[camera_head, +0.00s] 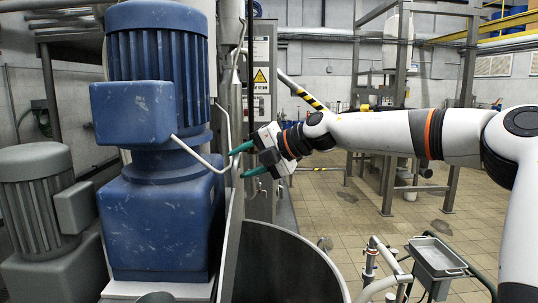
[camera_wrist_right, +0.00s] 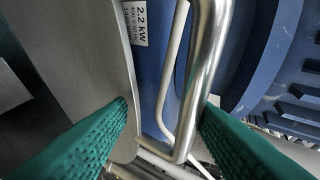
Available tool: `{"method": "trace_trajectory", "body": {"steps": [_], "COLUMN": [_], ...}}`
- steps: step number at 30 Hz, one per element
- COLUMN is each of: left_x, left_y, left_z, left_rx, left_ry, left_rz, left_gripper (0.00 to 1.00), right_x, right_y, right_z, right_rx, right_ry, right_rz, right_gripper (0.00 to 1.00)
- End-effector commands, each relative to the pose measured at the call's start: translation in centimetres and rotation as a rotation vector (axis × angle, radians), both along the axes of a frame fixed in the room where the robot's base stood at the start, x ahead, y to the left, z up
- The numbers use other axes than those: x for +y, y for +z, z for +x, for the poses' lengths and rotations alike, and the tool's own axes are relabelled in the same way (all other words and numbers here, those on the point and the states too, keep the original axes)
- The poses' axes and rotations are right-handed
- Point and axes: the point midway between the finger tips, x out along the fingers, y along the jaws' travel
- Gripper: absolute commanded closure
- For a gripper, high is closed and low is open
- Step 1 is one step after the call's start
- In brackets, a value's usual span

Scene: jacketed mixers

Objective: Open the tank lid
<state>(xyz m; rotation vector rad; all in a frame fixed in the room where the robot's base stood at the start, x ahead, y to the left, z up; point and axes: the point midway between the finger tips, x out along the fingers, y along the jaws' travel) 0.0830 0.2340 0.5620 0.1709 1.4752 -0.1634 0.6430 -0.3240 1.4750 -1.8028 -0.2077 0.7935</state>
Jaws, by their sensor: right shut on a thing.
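The tank lid (camera_head: 235,215) shows nearly edge-on in the head view. It stands steeply raised at the left side of the round steel tank (camera_head: 290,240), whose mouth is partly uncovered. In the right wrist view the lid is likely the grey plate (camera_wrist_right: 75,50) on the left. A bent steel handle (camera_wrist_right: 205,70) runs between the green fingers of my right gripper (camera_wrist_right: 165,106). In the head view my right gripper (camera_head: 246,161) is at the lid's upper edge, shut on the handle, which is mostly hidden there. My left gripper is not in view.
A large blue motor (camera_head: 160,220) stands close left of the lid, with a grey motor (camera_head: 40,200) beyond it. A white pipe (camera_head: 195,155) bends near my fingers. A cart with a metal tray (camera_head: 436,256) stands at lower right. Tiled floor is open behind.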

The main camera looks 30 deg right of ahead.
Motion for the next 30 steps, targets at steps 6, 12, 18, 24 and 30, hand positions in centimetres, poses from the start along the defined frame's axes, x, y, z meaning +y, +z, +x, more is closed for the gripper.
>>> {"method": "trace_trajectory", "body": {"steps": [6, 12, 18, 24, 30], "left_x": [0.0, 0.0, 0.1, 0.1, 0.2], "left_y": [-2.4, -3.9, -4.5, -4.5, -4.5], "left_z": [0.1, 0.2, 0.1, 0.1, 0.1], "left_rx": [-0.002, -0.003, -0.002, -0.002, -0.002], "left_ry": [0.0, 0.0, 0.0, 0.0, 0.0], "left_rz": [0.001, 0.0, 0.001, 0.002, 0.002], "left_gripper": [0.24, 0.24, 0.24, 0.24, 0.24], "right_x": [-2.1, -4.3, -5.5, -5.8, -5.8], "right_y": [1.0, 3.1, 4.3, 4.7, 4.7], "right_z": [-3.6, -6.6, -8.4, -8.8, -8.8], "right_rx": [0.002, -0.005, -0.007, -0.007, -0.007], "right_ry": [0.004, 0.0, -0.002, -0.002, -0.002], "right_rz": [0.002, 0.003, 0.005, 0.005, 0.006], "right_gripper": [0.66, 0.66, 0.66, 0.66, 0.66]}}
